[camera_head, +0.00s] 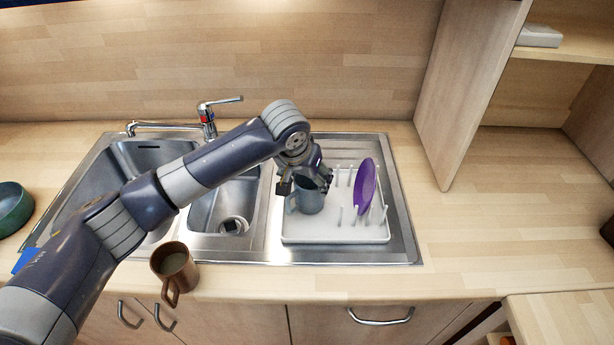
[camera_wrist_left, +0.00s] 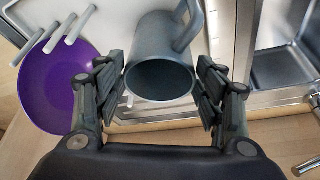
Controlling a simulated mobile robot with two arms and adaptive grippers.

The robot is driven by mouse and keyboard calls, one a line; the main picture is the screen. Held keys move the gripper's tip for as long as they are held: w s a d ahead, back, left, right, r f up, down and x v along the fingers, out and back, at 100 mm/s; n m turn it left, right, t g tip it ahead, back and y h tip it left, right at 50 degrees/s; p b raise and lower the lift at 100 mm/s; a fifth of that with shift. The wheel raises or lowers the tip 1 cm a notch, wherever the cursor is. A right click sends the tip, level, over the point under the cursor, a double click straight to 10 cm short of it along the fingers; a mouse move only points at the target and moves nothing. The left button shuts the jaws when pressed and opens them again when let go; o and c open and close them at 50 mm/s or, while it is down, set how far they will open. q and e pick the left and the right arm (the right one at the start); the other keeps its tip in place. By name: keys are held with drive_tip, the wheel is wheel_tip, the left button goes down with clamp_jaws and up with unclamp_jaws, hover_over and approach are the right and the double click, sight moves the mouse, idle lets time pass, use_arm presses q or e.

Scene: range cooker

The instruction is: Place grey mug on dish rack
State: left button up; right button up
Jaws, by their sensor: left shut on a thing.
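The grey mug (camera_head: 309,197) is at the left part of the white dish rack (camera_head: 336,229), which lies on the sink's drainboard. It looks upright there; whether its base touches the rack is hard to tell. In the left wrist view the mug (camera_wrist_left: 160,72) sits between the fingers with its open rim toward the camera and its handle at the upper right. My left gripper (camera_head: 304,184) is shut on the mug from above; it also shows in the left wrist view (camera_wrist_left: 160,92). My right gripper is not in view.
A purple plate (camera_head: 365,186) stands among the rack's white pegs, right of the mug. A brown mug (camera_head: 175,268) stands at the counter's front edge. The sink basins (camera_head: 226,205) and faucet (camera_head: 207,118) are left of the rack. A green bowl (camera_head: 12,207) is far left. Right counter is clear.

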use_arm(q)
drive_tip(key=o, duration=1.4)
drive_tip(key=shift+f, duration=0.1)
drive_tip(key=b+v, duration=0.2)
drive_tip(key=v, duration=1)
drive_tip(key=shift+s, duration=0.1)
